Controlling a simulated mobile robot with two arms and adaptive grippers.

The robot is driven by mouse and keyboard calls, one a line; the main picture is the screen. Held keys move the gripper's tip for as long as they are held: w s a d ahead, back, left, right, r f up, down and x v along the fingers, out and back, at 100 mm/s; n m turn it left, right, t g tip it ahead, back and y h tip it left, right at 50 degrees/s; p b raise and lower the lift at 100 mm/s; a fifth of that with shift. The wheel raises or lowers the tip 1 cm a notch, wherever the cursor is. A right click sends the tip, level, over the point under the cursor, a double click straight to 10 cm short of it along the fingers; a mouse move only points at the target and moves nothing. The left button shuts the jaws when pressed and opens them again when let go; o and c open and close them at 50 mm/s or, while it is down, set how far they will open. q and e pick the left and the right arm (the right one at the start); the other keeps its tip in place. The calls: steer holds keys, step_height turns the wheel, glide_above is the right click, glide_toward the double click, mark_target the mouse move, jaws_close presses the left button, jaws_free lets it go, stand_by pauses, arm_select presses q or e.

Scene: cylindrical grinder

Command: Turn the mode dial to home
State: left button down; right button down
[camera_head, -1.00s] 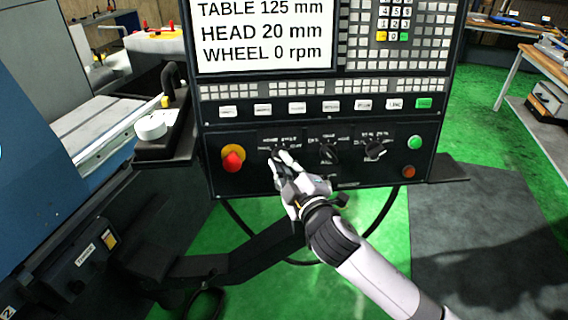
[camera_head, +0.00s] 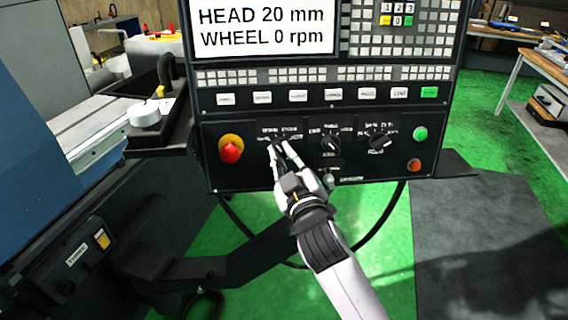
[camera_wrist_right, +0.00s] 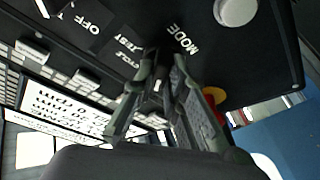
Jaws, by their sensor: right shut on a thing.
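The mode dial (camera_wrist_right: 160,84) is on the lower black panel, under the MODE lettering (camera_wrist_right: 183,38) in the right wrist view. In the head view the fingers mostly hide it, just right of the red stop button (camera_head: 231,150). My right gripper (camera_head: 281,147) reaches up to it from below, one finger on each side. It is shut on the dial; its fingers also show in the right wrist view (camera_wrist_right: 164,75). The dial's exact pointing direction is hidden. My left gripper is not in view.
Two more dials (camera_head: 331,145) (camera_head: 380,142) sit to the right, with a green button (camera_head: 420,133) and an orange button (camera_head: 414,165) beyond. A row of white keys (camera_head: 298,96) lies above. The screen (camera_head: 262,28) reads HEAD 20 mm, WHEEL 0 rpm.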

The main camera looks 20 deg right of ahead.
steer(key=shift+m+h+b, duration=0.7)
steer(key=shift+m+b, duration=0.1)
steer(key=shift+m, duration=0.7)
steer(key=shift+t, duration=0.3)
steer(key=c, duration=1.6)
jaws_free()
steer(key=shift+a, duration=0.1)
steer(key=s+a+f, duration=0.1)
steer(key=s, duration=1)
steer(key=shift+s+f, duration=0.4)
